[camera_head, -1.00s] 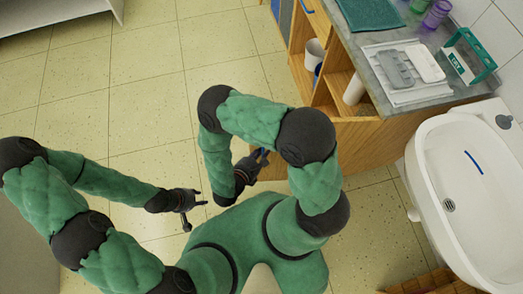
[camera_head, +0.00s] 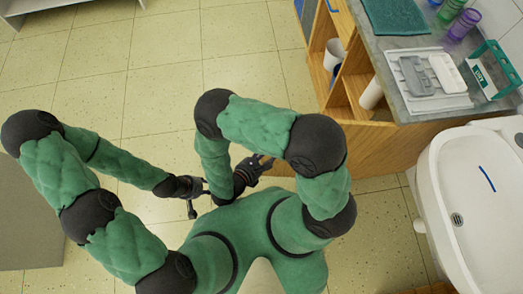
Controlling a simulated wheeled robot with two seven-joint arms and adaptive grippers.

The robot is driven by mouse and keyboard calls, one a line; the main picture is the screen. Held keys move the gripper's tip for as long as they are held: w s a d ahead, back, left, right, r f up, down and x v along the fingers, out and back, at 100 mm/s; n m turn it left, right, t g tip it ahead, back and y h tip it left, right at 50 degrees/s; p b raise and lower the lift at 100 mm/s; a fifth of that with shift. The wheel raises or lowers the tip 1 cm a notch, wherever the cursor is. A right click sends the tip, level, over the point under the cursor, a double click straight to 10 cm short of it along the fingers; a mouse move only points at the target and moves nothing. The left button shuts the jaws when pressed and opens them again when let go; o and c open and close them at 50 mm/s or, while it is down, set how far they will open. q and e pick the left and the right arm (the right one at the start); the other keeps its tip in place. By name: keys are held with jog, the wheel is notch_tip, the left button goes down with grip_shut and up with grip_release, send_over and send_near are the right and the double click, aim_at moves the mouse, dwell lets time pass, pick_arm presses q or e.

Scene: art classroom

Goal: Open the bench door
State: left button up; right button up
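The wooden bench (camera_head: 385,148) with a grey top stands at the upper right. The bench door cannot be clearly made out. My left gripper (camera_head: 201,194) is low at centre, its fingers spread and empty, well away from the bench. My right gripper (camera_head: 266,163) is beside my body, left of the bench's lower corner and apart from it as far as shows. Its fingers are small and partly hidden, so its opening is unclear.
A white sink (camera_head: 480,215) stands right of the bench. The top holds a teal cloth (camera_head: 395,15), trays (camera_head: 428,75), a teal rack (camera_head: 492,70) and purple cups (camera_head: 464,24). Shelves hold white cups (camera_head: 334,53). A grey block (camera_head: 28,225) stands at left. Tiled floor is clear between.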

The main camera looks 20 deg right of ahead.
jog(key=shift+v, duration=1.7)
